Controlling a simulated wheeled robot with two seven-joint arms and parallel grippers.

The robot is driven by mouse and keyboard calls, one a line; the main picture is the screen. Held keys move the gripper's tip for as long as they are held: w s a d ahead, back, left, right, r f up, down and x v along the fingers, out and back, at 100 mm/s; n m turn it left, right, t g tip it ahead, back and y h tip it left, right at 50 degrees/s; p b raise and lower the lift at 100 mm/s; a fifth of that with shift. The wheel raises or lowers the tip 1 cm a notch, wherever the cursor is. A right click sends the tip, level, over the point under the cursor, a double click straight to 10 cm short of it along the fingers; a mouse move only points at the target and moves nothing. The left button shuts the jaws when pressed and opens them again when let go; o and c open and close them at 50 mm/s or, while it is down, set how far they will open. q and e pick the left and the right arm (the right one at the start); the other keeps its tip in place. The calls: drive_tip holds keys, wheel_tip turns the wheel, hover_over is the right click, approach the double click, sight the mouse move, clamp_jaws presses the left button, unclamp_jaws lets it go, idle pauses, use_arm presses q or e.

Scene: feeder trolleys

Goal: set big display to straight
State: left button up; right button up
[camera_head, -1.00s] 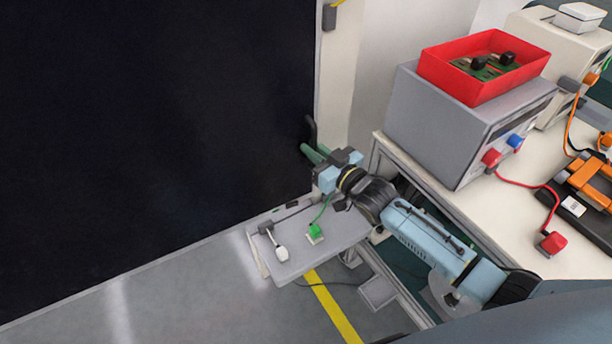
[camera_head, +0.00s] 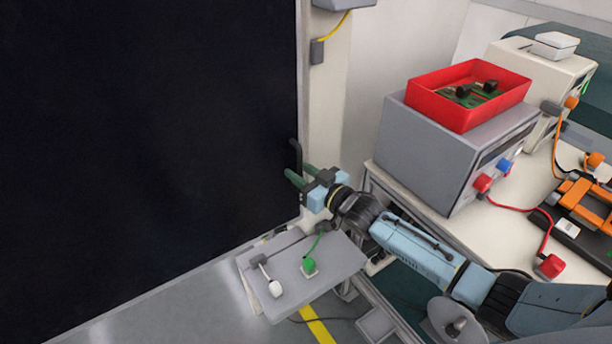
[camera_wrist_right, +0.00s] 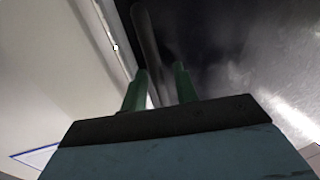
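The big display (camera_head: 150,130) is a large, dark upright panel filling the left of the head view. A dark handle (camera_head: 296,155) stands at its right edge. My right gripper (camera_head: 297,177) has green fingers and is at the handle's lower part, by that edge. In the right wrist view the handle (camera_wrist_right: 148,40) runs down between the two fingers of my right gripper (camera_wrist_right: 161,72). A gap shows between the fingertips, so it looks open around the handle; contact cannot be made out. My left gripper is not in view.
Below my right arm is a grey shelf (camera_head: 325,278) with a white-knobbed lever (camera_head: 275,288) and a green button (camera_head: 309,266). At right, a worktable (camera_head: 420,202) carries a grey box (camera_head: 430,150) with a red tray (camera_head: 430,104) on top. Open floor lies at lower left.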

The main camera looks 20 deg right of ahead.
drive_tip(key=p+v, duration=0.1)
drive_tip(key=v, duration=1.2)
drive_tip(key=shift+s, duration=0.2)
drive_tip(key=s+d+f+m+g+h, duration=0.15)
drive_tip(key=s+f, duration=0.25)
drive_tip(key=f, duration=0.6)
drive_tip(key=s+d+f+g+h, duration=0.2)
drive_tip(key=s+f+g+h, duration=0.15)
drive_tip(key=f, duration=0.65)
drive_tip(key=s+d+f+m+g+h, duration=0.15)
drive_tip(key=s+f, duration=0.25)
drive_tip(key=f, duration=0.5)
drive_tip(key=s+a+f+g, duration=0.2)
drive_tip(key=s+f, duration=0.3)
drive_tip(key=s, duration=0.5)
drive_tip(key=s+a+f+g, duration=0.2)
drive_tip(key=s+f+g, duration=0.2)
drive_tip(key=s, duration=0.6)
drive_tip(key=s+a+f+n+g, duration=0.1)
drive_tip(key=s+a+f+g, duration=0.2)
drive_tip(key=s+f, duration=0.5)
drive_tip(key=shift+s, duration=1.15)
